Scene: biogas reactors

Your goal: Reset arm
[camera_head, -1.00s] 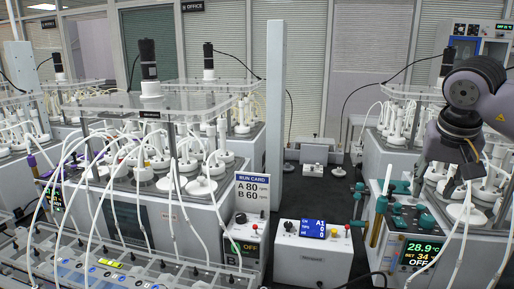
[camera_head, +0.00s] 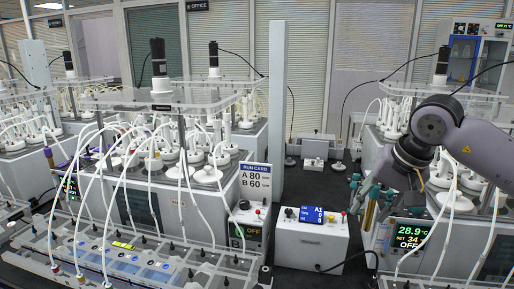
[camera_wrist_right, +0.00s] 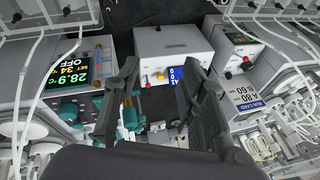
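My right arm comes in from the right in the head view. Its gripper (camera_head: 398,180) hangs over the front corner of the heater unit with the 28.9°C display (camera_head: 412,232). In the right wrist view my right gripper (camera_wrist_right: 160,72) has its two dark fingers well apart, with nothing held between them. Teal fittings (camera_wrist_right: 130,112) show beside the left finger; whether they touch it I cannot tell. My left gripper is not in view.
A white control box (camera_head: 310,242) with a blue display stands left of the heater unit. A run card (camera_head: 254,182) reads A 80, B 60. Reactor benches with white tubes fill the left and right. A dark gap (camera_head: 312,185) lies between them.

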